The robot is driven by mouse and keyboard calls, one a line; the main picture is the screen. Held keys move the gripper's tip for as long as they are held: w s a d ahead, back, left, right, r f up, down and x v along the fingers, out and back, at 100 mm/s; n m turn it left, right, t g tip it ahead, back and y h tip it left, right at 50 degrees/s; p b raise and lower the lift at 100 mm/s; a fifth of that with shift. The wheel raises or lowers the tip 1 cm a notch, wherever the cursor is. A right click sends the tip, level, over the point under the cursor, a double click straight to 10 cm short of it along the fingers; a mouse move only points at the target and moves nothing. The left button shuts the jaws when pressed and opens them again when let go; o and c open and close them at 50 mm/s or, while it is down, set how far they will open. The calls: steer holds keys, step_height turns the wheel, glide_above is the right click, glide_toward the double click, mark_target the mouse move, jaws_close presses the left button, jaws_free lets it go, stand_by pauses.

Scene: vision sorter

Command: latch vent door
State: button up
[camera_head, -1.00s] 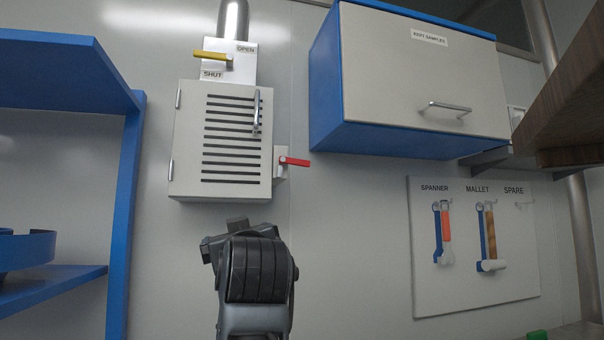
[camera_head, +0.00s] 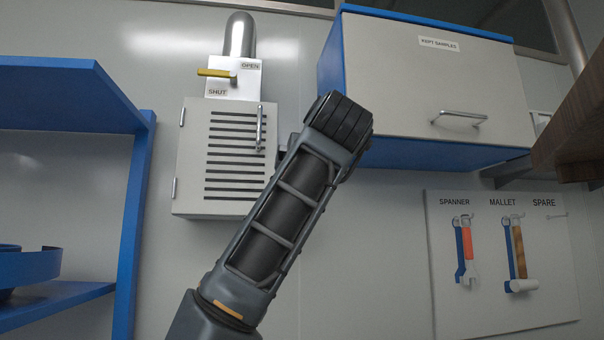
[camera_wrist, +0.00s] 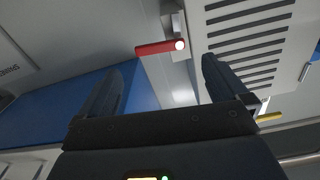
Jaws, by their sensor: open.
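The vent door (camera_head: 190,170) is a pale louvred panel with dark slots and a vertical bar handle (camera_head: 259,128). It looks shut on its box, and its slots also show at the upper right of the wrist view (camera_wrist: 232,25). The red latch lever (camera_wrist: 158,47) sticks out beside the door's edge in the wrist view. In the head view my arm hides the lever. My gripper (camera_wrist: 168,62) is open and empty, its fingers pointing toward the lever and the door edge. The lever appears beyond the fingertips, apart from them. My gripper is hidden behind my arm in the head view.
A yellow lever (camera_head: 214,73) with OPEN and SHUT labels sits above the vent. A blue-sided cabinet (camera_head: 331,70) hangs close to the right of my arm. Blue shelving (camera_head: 128,230) stands left. A tool board (camera_head: 440,290) hangs at lower right.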

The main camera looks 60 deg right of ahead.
steer(key=x, duration=0.6)
steer(key=shift+p, duration=0.3)
steer(key=shift+s, duration=0.1)
steer(key=c, duration=1)
